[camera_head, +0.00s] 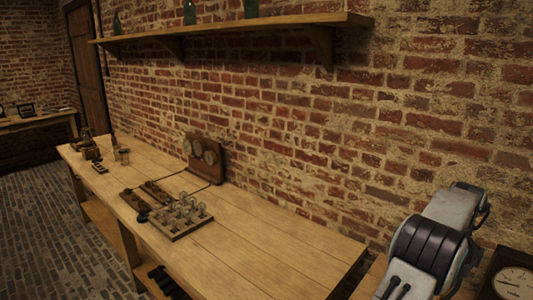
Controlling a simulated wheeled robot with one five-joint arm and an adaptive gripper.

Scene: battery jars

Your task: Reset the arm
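My arm (433,245) shows at the lower right, with grey and dark links in front of the brick wall. My gripper cannot be made out in this view, so its fingers and anything in them are hidden. The battery jars (184,211) stand in a group on a wooden tray on the workbench, well to the left of my arm.
The wooden workbench (255,262) runs along the brick wall, and its right part is bare. A panel with round dials (205,157) stands against the wall. A shelf (240,27) with green bottles hangs above. A gauge box (513,278) sits at the lower right corner.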

